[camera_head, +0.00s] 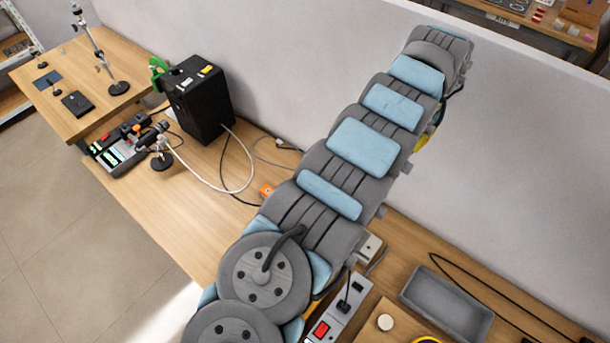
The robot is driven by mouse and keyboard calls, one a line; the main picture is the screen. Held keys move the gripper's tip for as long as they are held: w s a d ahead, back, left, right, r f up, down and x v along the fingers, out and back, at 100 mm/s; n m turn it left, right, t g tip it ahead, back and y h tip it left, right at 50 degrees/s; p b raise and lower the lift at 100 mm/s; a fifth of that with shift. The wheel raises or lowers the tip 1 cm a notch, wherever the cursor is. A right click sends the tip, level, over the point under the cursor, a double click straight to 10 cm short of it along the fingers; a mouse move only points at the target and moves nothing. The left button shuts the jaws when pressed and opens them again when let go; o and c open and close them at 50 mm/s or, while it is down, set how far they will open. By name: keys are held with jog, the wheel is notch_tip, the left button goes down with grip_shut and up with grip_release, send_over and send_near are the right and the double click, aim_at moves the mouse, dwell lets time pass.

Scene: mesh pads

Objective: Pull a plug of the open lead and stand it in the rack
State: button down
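A power strip (322,330) with a red switch lies at the bottom centre, partly cut off by the frame and by my arm. A black plug (344,304) with a cord stands in it. Thin black and white leads (224,185) run from a black box across the bench to the left of my arm. A small orange piece (266,190) lies beside my arm. I cannot tell which lead is the open one. No rack can be made out for certain. My gripper is not visible; my arm crosses the middle and hides much of the bench.
The black box (200,105) stands against the wall, with a device with lit displays (115,150) and a small stand (161,160) to its left. A grey tray (445,303) and a black cable (500,292) lie at lower right. The bench front, left of my arm, is clear.

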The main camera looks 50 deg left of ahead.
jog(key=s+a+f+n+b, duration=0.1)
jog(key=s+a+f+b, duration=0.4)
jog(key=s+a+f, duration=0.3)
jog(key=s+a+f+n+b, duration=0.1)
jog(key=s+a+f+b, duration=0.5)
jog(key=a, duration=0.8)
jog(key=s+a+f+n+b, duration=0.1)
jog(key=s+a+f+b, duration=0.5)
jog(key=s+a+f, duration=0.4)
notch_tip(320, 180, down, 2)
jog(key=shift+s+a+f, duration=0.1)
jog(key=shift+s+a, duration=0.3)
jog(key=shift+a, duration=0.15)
jog(key=shift+p, duration=0.65)
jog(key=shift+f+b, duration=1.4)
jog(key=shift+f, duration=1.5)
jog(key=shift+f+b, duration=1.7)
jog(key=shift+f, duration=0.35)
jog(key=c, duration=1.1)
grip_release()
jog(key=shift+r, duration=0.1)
